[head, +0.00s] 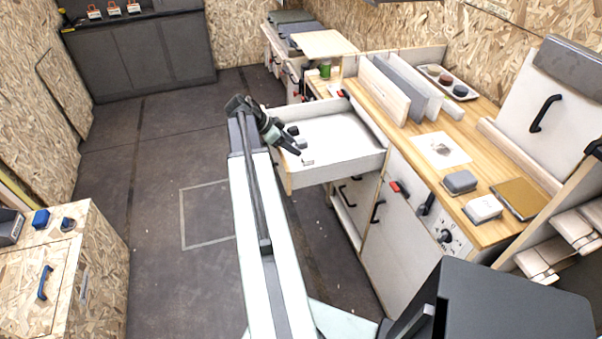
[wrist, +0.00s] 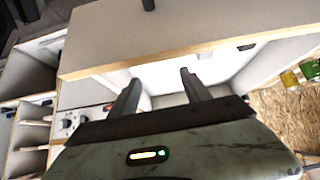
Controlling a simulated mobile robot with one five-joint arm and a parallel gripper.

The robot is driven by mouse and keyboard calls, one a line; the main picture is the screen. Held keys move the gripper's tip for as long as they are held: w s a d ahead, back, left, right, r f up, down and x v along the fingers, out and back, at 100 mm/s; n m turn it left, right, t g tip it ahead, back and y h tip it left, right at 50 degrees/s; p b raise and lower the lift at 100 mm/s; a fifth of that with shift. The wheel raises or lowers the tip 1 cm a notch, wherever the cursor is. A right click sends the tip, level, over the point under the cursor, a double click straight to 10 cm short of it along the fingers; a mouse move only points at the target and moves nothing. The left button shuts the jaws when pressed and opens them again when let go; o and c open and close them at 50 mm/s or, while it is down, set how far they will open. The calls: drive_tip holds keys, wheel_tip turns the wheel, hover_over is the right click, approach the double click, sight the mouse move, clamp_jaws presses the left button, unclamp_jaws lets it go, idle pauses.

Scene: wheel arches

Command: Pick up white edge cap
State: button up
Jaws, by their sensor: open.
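I cannot single out a white edge cap for sure in either view. A small pale piece with a dark edge (head: 308,162) lies on the white floor of the open drawer (head: 340,165) in the head view; it is too small to name. My gripper (head: 297,150) is over the left part of this drawer. Small dark grey things show beside it. In the wrist view my gripper's two fingers (wrist: 158,83) stand apart with nothing between them, pointing at the drawer's white inside. Small dark items (wrist: 245,47) show there, partly hidden by the drawer's wooden edge (wrist: 170,55).
The wooden worktop (head: 455,175) right of the drawer carries upright boards, a tray (head: 447,82) and small boxes. A chipboard cabinet (head: 75,275) stands at the left. Dark cabinets (head: 140,55) stand at the back. The floor (head: 165,170) between is clear.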

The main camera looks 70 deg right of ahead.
sight(308, 157)
drive_tip(key=f, duration=0.1)
drive_tip(key=f+b, duration=0.1)
drive_tip(key=shift+s+f, duration=0.3)
drive_tip(key=shift+s, duration=0.05)
drive_tip(key=b+x, duration=0.4)
drive_tip(key=x, duration=0.1)
drive_tip(key=b+x, duration=0.2)
drive_tip(key=x, duration=0.1)
drive_tip(key=shift+d+r, duration=0.15)
drive_tip(key=shift+d, duration=0.1)
drive_tip(key=shift+s+r, duration=0.1)
drive_tip(key=shift+r, duration=0.05)
clamp_jaws()
